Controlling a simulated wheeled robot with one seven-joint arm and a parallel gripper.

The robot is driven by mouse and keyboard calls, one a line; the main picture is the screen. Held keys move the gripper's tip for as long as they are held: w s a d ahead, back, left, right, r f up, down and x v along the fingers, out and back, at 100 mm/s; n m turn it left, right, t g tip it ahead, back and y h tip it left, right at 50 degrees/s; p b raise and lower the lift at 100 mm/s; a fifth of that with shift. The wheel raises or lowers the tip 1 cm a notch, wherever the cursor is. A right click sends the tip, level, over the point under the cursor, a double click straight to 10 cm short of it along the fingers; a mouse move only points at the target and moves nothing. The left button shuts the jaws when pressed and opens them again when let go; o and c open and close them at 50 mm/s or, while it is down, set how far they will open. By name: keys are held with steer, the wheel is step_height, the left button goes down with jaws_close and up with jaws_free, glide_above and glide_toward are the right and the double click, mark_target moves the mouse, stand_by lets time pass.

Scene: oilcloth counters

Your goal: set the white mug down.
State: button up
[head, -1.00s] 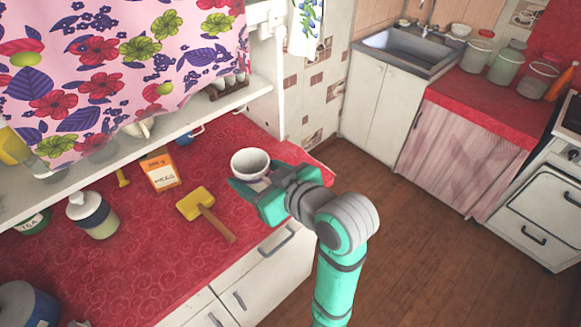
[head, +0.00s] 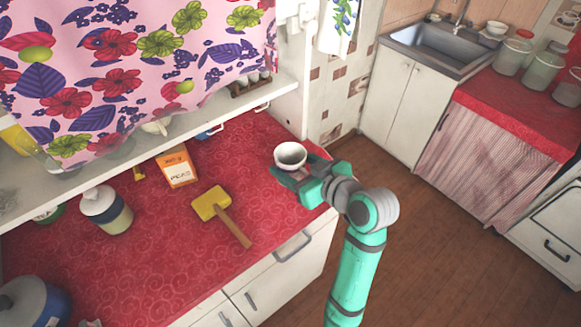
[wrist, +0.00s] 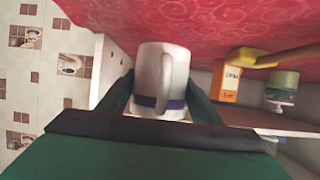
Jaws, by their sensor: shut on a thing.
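The white mug (head: 290,155) is upright near the right end of the red counter (head: 165,240) in the head view. My gripper (head: 292,174) is shut on it from the near right side, a teal finger on each side. In the wrist view the white mug (wrist: 160,75) fills the space between the fingers, its handle towards the camera and a dark purple band near one end. That view is upside down, with the red counter at the top. I cannot tell whether the mug's base touches the cloth.
A yellow-headed mallet (head: 213,203), an orange box (head: 176,167) and a lidded jar (head: 106,210) stand or lie left of the mug. A shelf (head: 200,125) with a floral curtain (head: 130,60) overhangs the back. Bare cloth lies between mallet and mug.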

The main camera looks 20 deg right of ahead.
mark_target(292, 174)
steer(key=shift+w+d+f, duration=0.15)
steer(key=shift+w+f, duration=0.1)
steer(key=shift+f, duration=0.25)
steer(key=shift+w+d+f, duration=0.1)
steer(key=shift+w+f, duration=0.1)
steer(key=shift+f, duration=1.45)
steer(key=shift+f, duration=0.15)
steer(key=o, duration=1.3)
